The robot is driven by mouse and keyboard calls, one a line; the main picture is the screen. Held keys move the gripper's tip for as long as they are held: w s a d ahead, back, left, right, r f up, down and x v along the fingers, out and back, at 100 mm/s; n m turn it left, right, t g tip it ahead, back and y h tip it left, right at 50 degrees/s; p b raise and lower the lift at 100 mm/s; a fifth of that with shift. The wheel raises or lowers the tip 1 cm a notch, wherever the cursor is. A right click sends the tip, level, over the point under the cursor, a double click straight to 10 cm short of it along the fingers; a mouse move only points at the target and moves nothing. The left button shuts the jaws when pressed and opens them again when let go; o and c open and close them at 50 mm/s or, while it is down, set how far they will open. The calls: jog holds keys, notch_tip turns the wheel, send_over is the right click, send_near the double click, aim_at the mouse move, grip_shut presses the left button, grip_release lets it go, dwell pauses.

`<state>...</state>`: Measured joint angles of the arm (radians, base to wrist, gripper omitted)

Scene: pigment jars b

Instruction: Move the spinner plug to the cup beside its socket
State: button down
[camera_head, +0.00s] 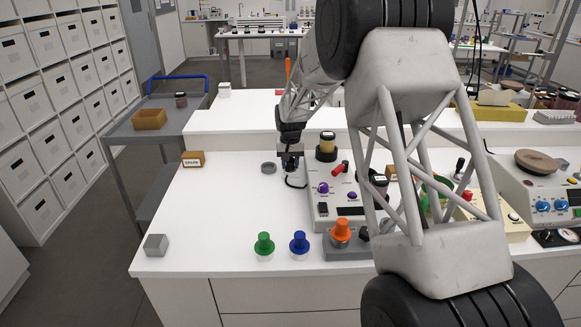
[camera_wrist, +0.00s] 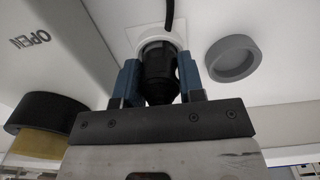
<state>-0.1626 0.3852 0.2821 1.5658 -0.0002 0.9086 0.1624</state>
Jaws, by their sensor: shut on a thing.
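My gripper (camera_head: 291,166) is low over the white table, left of the spinner device (camera_head: 338,205). In the wrist view its two blue fingers (camera_wrist: 160,82) are shut on the black spinner plug (camera_wrist: 161,75). A black cable (camera_wrist: 169,14) runs from the plug; it also shows in the head view (camera_head: 296,184). A pale round socket (camera_wrist: 148,44) on a white square plate lies right at the plug's end. I cannot tell whether the plug is seated in it. The grey cup (camera_wrist: 232,58) is beside the socket; it also shows left of my gripper (camera_head: 268,168).
A SPARE block (camera_head: 193,159) is at the left. Green (camera_head: 264,244), blue (camera_head: 299,243) and orange (camera_head: 341,230) knobbed pieces line the front. The left-middle table is clear.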

jog(key=shift+r, duration=0.95)
dwell(1.3)
jog(key=shift+r, duration=2.1)
jog(key=shift+a, duration=0.15)
jog(key=w+a+r, duration=0.2)
jog(key=a, duration=0.5)
jog(key=shift+w+a+r, duration=0.25)
jog(key=shift+a, duration=0.1)
jog(key=shift+f, duration=0.1)
jog(key=shift+f, duration=2.8)
jog(key=shift+f, duration=0.1)
